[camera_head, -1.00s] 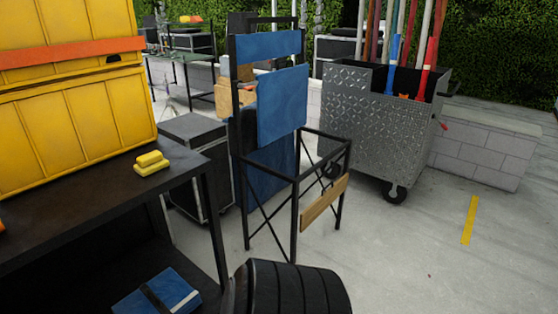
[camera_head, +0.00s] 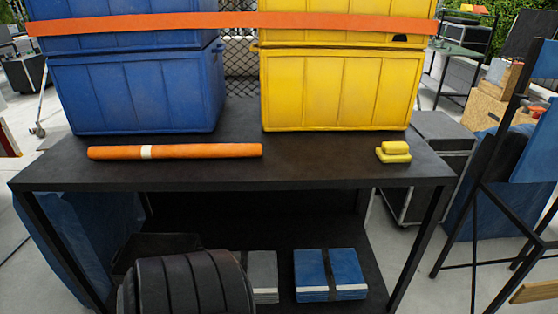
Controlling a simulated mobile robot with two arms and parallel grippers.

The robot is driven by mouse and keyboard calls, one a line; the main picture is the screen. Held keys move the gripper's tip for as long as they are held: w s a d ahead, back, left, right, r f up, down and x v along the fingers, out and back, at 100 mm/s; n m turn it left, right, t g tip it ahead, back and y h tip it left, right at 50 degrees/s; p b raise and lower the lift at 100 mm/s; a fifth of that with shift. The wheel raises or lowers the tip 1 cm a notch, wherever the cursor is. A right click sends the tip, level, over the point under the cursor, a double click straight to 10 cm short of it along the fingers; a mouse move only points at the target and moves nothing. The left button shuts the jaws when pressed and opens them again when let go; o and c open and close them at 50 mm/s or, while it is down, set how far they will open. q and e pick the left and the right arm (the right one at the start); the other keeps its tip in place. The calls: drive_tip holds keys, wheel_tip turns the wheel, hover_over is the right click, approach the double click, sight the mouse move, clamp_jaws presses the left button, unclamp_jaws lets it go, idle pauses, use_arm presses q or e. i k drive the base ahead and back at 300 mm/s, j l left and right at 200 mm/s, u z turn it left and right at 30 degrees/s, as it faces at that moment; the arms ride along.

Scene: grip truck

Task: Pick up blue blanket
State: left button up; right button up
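A folded blue blanket (camera_head: 345,268) with a dark band across its middle and a pale front edge lies on the lower shelf (camera_head: 350,232) of the dark table, right of the middle. A similar folded grey bundle (camera_head: 263,272) lies just to its left, partly hidden by a black ribbed part of my own body. The top and front edge of the blue blanket show clearly, with nothing touching it from above. Neither of my grippers is in view.
The tabletop (camera_head: 300,170) overhangs the shelf and carries a blue crate (camera_head: 140,95), a yellow crate (camera_head: 335,92), an orange roll (camera_head: 200,151) and a small yellow object (camera_head: 394,152). A black-framed chair (camera_head: 480,170) stands right. Blue fabric (camera_head: 85,240) hangs at the table's left.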

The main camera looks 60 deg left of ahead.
sight(326, 274)
drive_tip(key=u, duration=1.55)
drive_tip(key=i+j+u, duration=0.1)
drive_tip(key=i, duration=0.2)
drive_tip(key=i+j, duration=0.15)
drive_tip(key=i+u, duration=0.05)
drive_tip(key=i, duration=0.05)
